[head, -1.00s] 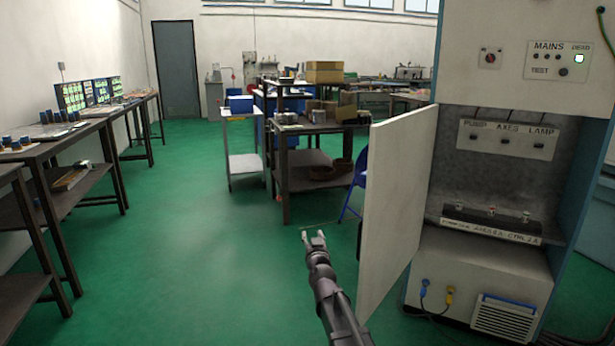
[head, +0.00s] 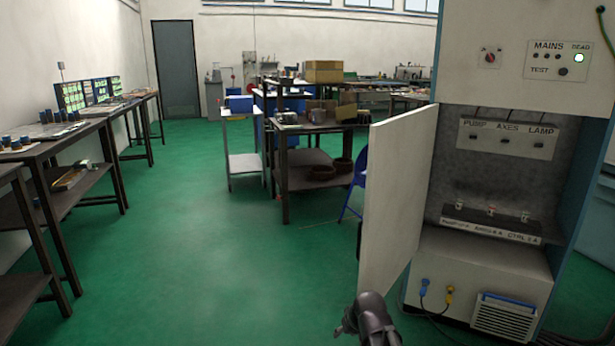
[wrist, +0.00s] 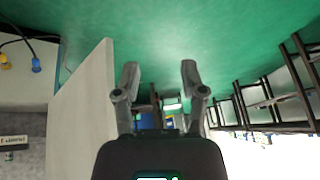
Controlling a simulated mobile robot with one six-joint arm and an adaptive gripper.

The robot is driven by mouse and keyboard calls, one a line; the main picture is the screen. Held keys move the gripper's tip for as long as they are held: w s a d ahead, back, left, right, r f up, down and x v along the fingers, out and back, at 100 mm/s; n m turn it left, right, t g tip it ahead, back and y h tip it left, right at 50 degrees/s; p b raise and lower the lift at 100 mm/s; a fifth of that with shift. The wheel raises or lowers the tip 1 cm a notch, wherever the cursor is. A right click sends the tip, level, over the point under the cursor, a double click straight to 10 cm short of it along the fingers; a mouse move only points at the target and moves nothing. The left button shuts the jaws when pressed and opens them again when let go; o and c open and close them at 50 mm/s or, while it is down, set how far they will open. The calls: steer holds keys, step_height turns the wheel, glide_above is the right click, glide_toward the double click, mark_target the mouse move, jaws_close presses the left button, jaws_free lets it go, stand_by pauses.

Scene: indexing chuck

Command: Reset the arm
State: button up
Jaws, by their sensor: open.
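My gripper (wrist: 160,82) shows in the wrist view with its two fingers spread apart and nothing between them. Green floor lies beyond the fingertips. In the head view only a dark part of my arm shows at the bottom edge, below the open cabinet door; the fingers cannot be made out there. The white cabinet door (head: 398,190) stands swung open to the right of centre, and in the wrist view the door (wrist: 85,120) is left of my gripper, apart from it.
Workbenches (head: 85,135) line the left wall. A loaded table (head: 315,130) stands mid-room, with a blue chair behind the door. Green floor (head: 210,260) is clear.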

steer(key=s+d+f+m+g+h, duration=0.1)
steer(key=s+d+g, duration=0.15)
steer(key=s, duration=0.35)
steer(key=s+d+m+g+h, duration=0.1)
steer(key=s+d+g, duration=0.1)
steer(key=s+d, duration=0.25)
step_height(320, 180, up, 35)
steer(key=p, duration=3.5)
steer(key=shift+s+a+p, duration=0.2)
steer(key=shift+s+p, duration=0.15)
steer(key=shift+p, duration=0.05)
steer(key=shift+d+f, duration=0.1)
steer(key=shift+f, duration=0.05)
